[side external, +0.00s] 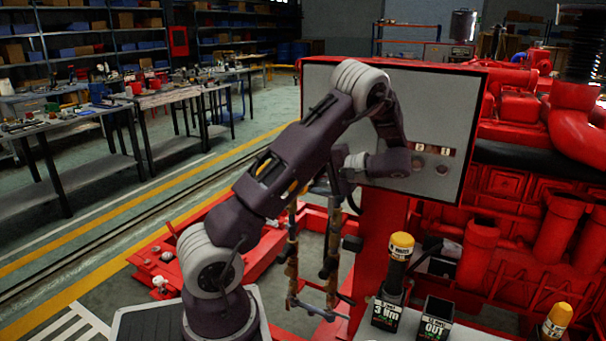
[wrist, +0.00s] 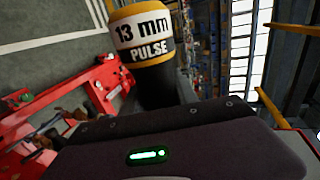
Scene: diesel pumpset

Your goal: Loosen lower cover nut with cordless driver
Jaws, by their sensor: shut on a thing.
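The cordless driver (wrist: 148,45), with a white "13 mm" band and a black and yellow "PULSE" band, stands out beyond my gripper body in the wrist view. In the wrist view the dark gripper body with a green light fills the bottom. I cannot make out the lower cover nut in either view.
A black holder with a yellow-capped tool (side external: 399,255) stands at the front, beside an empty holder marked OUT (side external: 434,318). Another yellow cap (side external: 556,320) is at right. A grey panel (side external: 465,100) and red engine (side external: 520,190) are close behind. Two brownish upright parts (side external: 293,250) hang below my arm.

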